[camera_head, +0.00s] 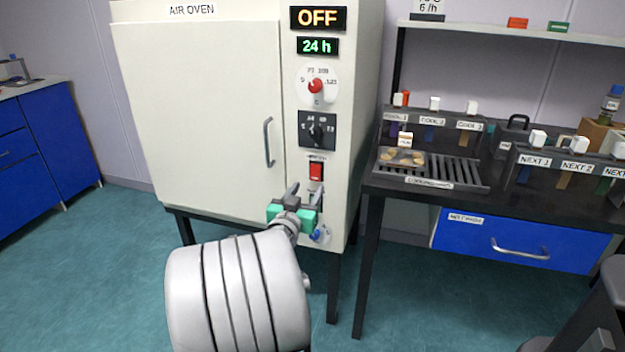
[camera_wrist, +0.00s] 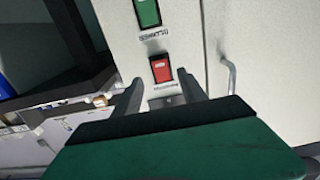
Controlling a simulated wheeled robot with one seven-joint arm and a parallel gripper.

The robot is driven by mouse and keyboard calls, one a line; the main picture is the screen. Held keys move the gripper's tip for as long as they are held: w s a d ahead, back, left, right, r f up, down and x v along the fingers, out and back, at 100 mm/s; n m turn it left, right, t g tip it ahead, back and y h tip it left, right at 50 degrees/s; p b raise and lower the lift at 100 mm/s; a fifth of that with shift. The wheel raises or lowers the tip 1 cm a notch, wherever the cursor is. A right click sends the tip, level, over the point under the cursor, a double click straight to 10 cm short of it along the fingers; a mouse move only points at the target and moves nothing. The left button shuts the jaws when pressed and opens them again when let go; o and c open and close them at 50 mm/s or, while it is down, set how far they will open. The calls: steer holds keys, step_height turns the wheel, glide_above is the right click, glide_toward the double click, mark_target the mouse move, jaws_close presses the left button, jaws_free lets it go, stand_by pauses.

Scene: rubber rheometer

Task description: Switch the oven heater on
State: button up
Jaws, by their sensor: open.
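The air oven (camera_head: 200,100) is a cream cabinet with a control strip right of its door. A red rocker switch (camera_head: 316,171) sits low on this strip, under a small label too blurred to read surely. It also shows in the wrist view (camera_wrist: 161,69), near a green switch (camera_wrist: 146,13). The upper display (camera_head: 318,18) reads OFF. My gripper (camera_head: 306,190) is in front of the lower strip, just below the red switch in the head view. In the wrist view its fingers (camera_wrist: 161,88) are apart and empty, with the red switch between and beyond their tips.
The door handle (camera_head: 268,142) stands out left of the switches. A red knob (camera_head: 315,86) and a black dial (camera_head: 317,131) are above, and a blue knob (camera_head: 320,235) is below my gripper. A dark bench (camera_head: 450,198) with racks stands at the right.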

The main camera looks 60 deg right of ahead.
mark_target(315, 176)
steer(key=d, duration=0.3)
steer(key=w+d, duration=0.1)
steer(key=d, duration=0.1)
steer(key=shift+d, duration=0.35)
jaws_close()
